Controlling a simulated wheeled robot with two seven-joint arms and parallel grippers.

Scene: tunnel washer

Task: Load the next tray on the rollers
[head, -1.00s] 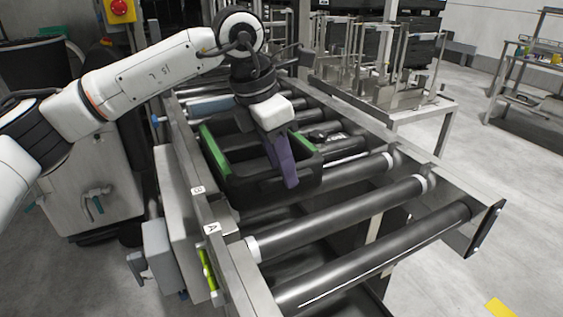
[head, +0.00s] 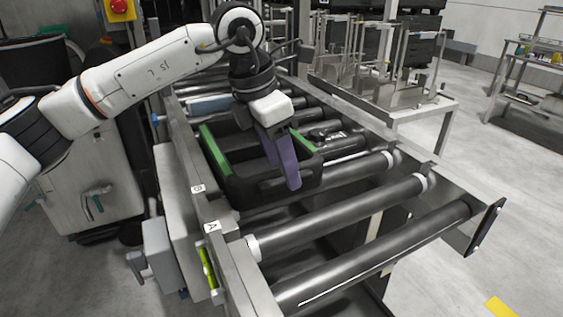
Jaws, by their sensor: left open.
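A black tray (head: 250,189) with green strips on two opposite rims sits on the rollers (head: 345,215) of the conveyor, against the left rail near label B. My left gripper (head: 282,172) has purple fingers and points down at the tray from above. Its fingers are apart and overlap the tray's near right part in the picture. I cannot tell whether they touch the tray wall. The inside of the tray is partly hidden by the gripper. My right gripper is not in view.
Labels B (head: 198,188) and A (head: 212,227) mark the left rail (head: 225,245). The near rollers are bare. A dark object (head: 335,137) lies on the rollers behind the tray. A metal table with racks (head: 400,97) stands at the back right.

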